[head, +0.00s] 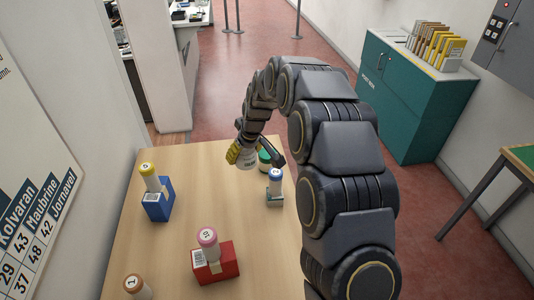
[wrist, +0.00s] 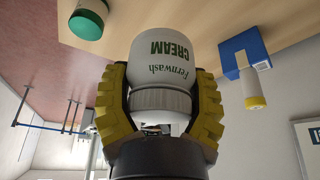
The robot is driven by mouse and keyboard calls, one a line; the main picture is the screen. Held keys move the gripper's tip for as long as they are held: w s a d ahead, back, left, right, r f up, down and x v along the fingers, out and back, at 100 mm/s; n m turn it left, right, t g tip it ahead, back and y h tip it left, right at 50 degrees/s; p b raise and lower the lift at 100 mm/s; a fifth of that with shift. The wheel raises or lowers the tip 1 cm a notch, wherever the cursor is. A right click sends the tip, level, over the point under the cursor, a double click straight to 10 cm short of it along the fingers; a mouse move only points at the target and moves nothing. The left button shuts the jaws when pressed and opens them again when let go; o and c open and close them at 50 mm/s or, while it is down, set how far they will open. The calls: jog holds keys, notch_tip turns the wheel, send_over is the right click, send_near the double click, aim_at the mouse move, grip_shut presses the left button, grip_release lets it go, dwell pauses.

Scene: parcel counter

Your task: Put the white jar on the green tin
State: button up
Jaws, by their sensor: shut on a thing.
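The white jar (wrist: 162,60) has a grey lid and the words Fernwash CREAM, upside down in the wrist view. My gripper (wrist: 160,100) is shut on it, with yellow pads on both sides near the lid. In the head view the jar (head: 246,162) shows below my gripper (head: 240,152), partly hidden by it. The green tin (head: 264,156) stands on the table just right of the jar, partly covered by my gripper. It also shows at the top left of the wrist view (wrist: 87,22), apart from the jar.
On the wooden table (head: 150,245), a blue-topped cylinder (head: 275,180) stands on a grey-blue block near the tin. A blue box (head: 158,204) with a yellow-topped cylinder is left, a red box (head: 216,265) with a pink-topped one in front, and an orange-topped cylinder (head: 136,286) front left.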

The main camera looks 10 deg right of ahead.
jog(key=d+r+m+h, duration=0.1)
jog(key=d+r+m, duration=0.15)
jog(key=d, duration=0.45)
jog(key=m, duration=0.1)
send_over(267, 152)
jog(key=shift+s+f, duration=0.1)
jog(key=shift+f, duration=4.6)
jog(key=shift+f, duration=0.1)
jog(key=shift+w+f, duration=0.2)
jog(key=shift+f, duration=1.5)
jog(key=shift+f, duration=0.1)
